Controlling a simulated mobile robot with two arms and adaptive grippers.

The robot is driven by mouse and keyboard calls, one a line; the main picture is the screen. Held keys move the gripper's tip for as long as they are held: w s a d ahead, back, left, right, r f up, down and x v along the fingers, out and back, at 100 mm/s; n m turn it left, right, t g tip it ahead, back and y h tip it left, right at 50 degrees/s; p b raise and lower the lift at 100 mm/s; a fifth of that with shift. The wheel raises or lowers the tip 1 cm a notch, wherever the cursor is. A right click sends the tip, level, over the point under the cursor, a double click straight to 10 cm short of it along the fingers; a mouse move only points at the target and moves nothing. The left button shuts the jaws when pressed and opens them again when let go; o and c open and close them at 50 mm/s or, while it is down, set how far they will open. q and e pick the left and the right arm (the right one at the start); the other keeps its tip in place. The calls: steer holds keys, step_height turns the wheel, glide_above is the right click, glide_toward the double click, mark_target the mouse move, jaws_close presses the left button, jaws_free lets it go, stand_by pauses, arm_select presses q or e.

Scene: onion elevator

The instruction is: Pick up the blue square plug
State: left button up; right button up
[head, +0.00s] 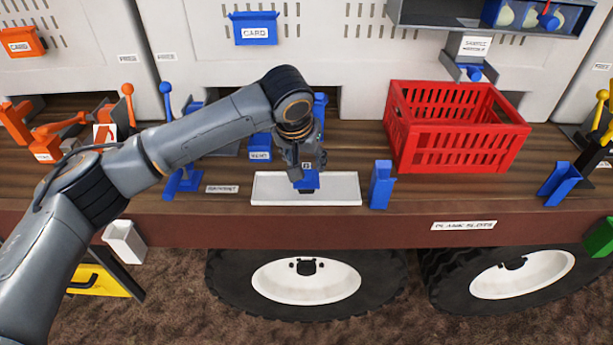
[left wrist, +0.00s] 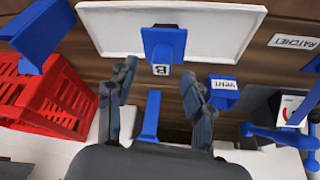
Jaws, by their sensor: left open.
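A blue square plug (left wrist: 163,42) with a white label marked B stands at the white tray (left wrist: 228,28) in the left wrist view. In the head view the plug (head: 307,181) shows partly below my left gripper (head: 303,165), which hides its upper part. My left gripper (left wrist: 158,88) is open, with its two fingers apart and nothing between them. In the left wrist view the plug lies just beyond the fingertips, roughly centred between them. Whether a finger touches it cannot be told. My right gripper is in neither view.
The white tray (head: 340,188) lies near the bench's front edge. A red crate (head: 455,125) stands to the right, with a blue upright piece (head: 380,185) nearer. Blue levers and holders (head: 183,178) stand to the left. A labelled front rail (head: 465,226) borders the bench.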

mark_target(306, 166)
arm_select(q)
steer(key=p+x, duration=0.1)
steer(key=x, duration=0.3)
steer(key=shift+a, duration=0.1)
jaws_close()
steer(key=shift+r, duration=0.15)
